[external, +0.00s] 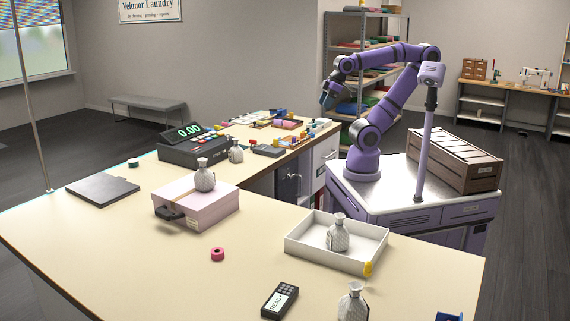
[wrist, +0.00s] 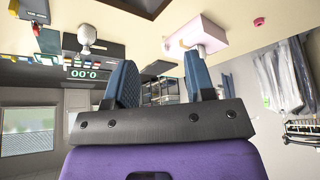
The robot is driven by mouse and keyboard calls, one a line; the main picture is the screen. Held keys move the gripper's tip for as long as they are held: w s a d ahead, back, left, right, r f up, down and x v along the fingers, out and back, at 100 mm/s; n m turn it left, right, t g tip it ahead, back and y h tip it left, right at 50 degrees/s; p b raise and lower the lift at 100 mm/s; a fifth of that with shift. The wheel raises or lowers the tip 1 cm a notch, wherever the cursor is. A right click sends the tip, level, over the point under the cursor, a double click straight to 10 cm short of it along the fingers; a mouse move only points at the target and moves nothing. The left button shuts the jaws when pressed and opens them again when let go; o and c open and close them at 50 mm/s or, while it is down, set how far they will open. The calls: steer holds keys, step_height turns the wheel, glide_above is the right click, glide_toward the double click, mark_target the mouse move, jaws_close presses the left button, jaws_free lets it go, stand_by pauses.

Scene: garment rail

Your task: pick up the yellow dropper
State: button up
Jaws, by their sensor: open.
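I cannot make out the yellow dropper for certain. A small yellow item (external: 368,268) sits at the front right corner of the white tray (external: 305,248) in the external view. Other small yellow bits lie among the clutter on the far counter, too small to name. My gripper (external: 328,98) is raised near the far counter's right end, apart from every object. In the wrist view my gripper (wrist: 164,82) shows two blue fingers spread wide with nothing between them. The wrist picture looks upside down, with the counter along its top.
Silver-grey bottles stand on the pink box (external: 215,212), in the white tray and on the counter (external: 130,255). A cash register (external: 190,148), a pink tape roll (external: 217,254), a card reader (external: 280,300) and a dark flat pad (external: 102,188) also occupy it. The counter's left front is clear.

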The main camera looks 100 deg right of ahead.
stand_by(0.4)
steer(key=shift+o, duration=0.8)
